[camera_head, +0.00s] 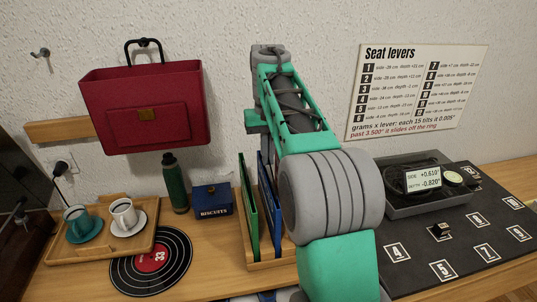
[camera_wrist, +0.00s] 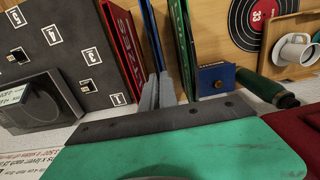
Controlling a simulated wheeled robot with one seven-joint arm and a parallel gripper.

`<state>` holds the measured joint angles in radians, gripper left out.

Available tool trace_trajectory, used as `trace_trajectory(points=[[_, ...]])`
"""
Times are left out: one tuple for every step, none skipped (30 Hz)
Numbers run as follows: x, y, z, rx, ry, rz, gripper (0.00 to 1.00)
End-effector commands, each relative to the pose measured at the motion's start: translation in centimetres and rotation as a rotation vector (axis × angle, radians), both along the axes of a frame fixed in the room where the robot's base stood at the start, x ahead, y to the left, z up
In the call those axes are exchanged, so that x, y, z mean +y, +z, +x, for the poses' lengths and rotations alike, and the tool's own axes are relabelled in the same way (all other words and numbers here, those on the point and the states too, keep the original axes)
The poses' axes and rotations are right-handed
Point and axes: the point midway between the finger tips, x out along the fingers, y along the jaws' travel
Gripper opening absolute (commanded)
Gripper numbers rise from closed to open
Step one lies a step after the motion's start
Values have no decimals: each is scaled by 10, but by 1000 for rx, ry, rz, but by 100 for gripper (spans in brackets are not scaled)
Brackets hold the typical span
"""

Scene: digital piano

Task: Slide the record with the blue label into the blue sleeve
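The blue sleeve (camera_head: 268,205) stands upright in a wooden rack (camera_head: 268,265), right of a green sleeve (camera_head: 247,215) in the head view. In the wrist view the blue sleeve (camera_wrist: 151,30) stands between a red sleeve (camera_wrist: 122,45) and the green sleeve. My gripper (camera_wrist: 158,80) has its two grey fingers close together at the near end of the blue sleeve. I cannot tell whether they touch or pinch anything. In the head view my arm hides the gripper and part of the rack. No blue-labelled record shows; one black record (camera_head: 150,260) has a red label.
A tray (camera_head: 95,255) with two cups stands at the left, partly beside the red-label record. A green bottle (camera_head: 174,182) and a blue biscuit tin (camera_head: 212,200) stand behind. A red bag (camera_head: 147,100) hangs on the wall. A dark numbered board (camera_head: 460,240) lies at the right.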

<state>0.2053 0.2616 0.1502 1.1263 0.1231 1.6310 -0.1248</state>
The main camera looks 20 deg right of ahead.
Motion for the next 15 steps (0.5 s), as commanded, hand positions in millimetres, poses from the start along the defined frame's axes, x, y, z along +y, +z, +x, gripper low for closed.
trace_trajectory(points=[[0, 0, 0, -1, 0, 0, 0], [0, 0, 0, -1, 0, 0, 0], [0, 0, 0, -1, 0, 0, 0], [0, 0, 0, -1, 0, 0, 0], [0, 0, 0, -1, 0, 0, 0], [0, 0, 0, -1, 0, 0, 0], [0, 0, 0, -1, 0, 0, 5], [0, 0, 0, -1, 0, 0, 7], [0, 0, 0, -1, 0, 0, 10], [0, 0, 0, -1, 0, 0, 13], [0, 0, 0, 0, 0, 0, 15], [0, 0, 0, 0, 0, 0, 19], [0, 0, 0, 0, 0, 0, 21], [0, 0, 0, 0, 0, 0, 24], [0, 0, 0, 0, 0, 0, 27]])
